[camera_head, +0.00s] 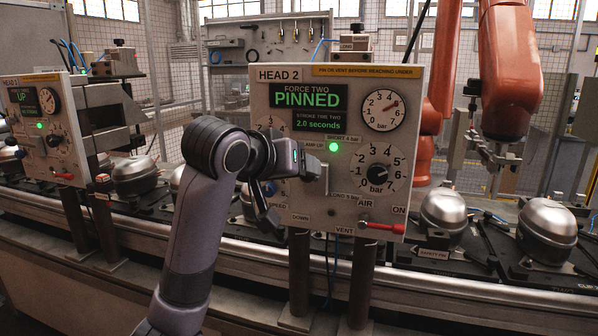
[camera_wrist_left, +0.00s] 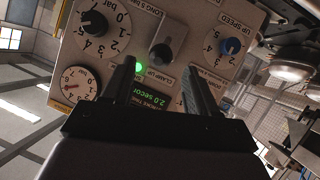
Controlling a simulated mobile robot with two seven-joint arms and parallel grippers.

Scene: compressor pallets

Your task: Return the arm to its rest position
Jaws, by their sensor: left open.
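My left arm reaches up in the head view to the Head 2 panel (camera_head: 262,104). My left gripper (camera_head: 290,192) is open in front of the panel's lower left part and hides some of its labels and controls. In the left wrist view my left gripper (camera_wrist_left: 161,82) shows two separated fingers with nothing held. A black selector knob (camera_wrist_left: 167,47) lies beyond the gap between them, apart from the fingers as far as I can tell. The panel display (camera_head: 305,97) reads PINNED and 2.0 seconds. My right gripper is not in view.
A green lamp (camera_head: 334,147) is lit. A red air lever (camera_head: 383,228) points right near the panel's bottom. The Head 1 panel (camera_head: 42,120) stands left, reading UP. Compressors (camera_head: 444,214) sit on pallets along the conveyor rail (camera_head: 430,289). An orange robot arm (camera_head: 508,70) hangs at right.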

